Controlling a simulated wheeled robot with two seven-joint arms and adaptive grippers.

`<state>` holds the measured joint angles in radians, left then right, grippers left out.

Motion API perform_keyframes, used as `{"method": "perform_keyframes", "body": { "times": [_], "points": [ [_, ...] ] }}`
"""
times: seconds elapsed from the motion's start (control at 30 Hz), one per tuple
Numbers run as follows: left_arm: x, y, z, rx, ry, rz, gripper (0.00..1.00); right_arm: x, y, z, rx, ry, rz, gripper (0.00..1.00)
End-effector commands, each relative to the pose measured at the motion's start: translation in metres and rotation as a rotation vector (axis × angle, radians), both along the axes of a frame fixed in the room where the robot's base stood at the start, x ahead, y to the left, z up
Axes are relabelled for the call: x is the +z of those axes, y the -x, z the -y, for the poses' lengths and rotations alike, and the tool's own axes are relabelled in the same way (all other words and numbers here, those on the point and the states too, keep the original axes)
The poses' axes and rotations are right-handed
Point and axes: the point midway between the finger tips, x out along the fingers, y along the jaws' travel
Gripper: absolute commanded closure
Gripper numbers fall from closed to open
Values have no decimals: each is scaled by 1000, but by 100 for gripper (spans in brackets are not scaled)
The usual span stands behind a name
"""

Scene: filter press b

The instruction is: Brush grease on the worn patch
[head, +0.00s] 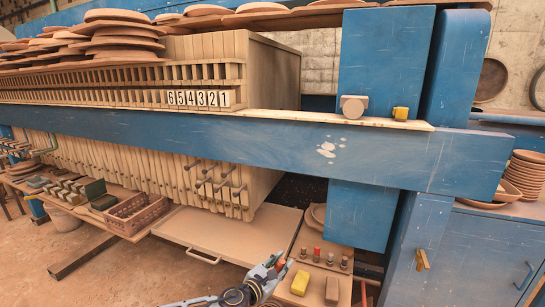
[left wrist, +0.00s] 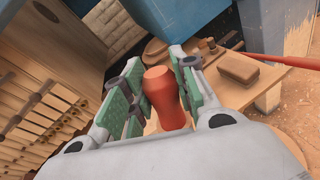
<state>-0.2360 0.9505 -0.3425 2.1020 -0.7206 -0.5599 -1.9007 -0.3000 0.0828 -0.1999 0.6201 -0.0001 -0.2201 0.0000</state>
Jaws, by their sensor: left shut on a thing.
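The worn patch (head: 327,150) is a group of pale, bare spots on the front of the blue beam (head: 270,142). My left gripper (head: 276,264) is low in the head view, below and left of the patch and well apart from it. In the left wrist view my left gripper (left wrist: 153,98) is shut on a thick orange-red handle (left wrist: 165,95). Whether it is a brush I cannot tell, as no bristles show. My right gripper is not in view.
A wooden shelf holds a yellow block (head: 300,283), a brown block (head: 332,290) and several small red- and dark-topped pieces (head: 330,259). A flat tray (head: 215,235) lies left of it.

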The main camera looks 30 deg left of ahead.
Motion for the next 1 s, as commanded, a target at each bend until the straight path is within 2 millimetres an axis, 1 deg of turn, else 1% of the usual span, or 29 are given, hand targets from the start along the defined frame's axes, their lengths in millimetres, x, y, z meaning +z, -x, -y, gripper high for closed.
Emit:
{"method": "perform_keyframes", "body": {
  "times": [0.03,0.4,1.0],
  "points": [
    [9,-4,-6,-4,-5,1,96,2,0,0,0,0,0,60],
    [62,-28,-47,-15,-5,2,96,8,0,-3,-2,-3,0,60],
    [157,-60,-102,-10,-5,1,96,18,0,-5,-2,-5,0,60]
  ]
}}
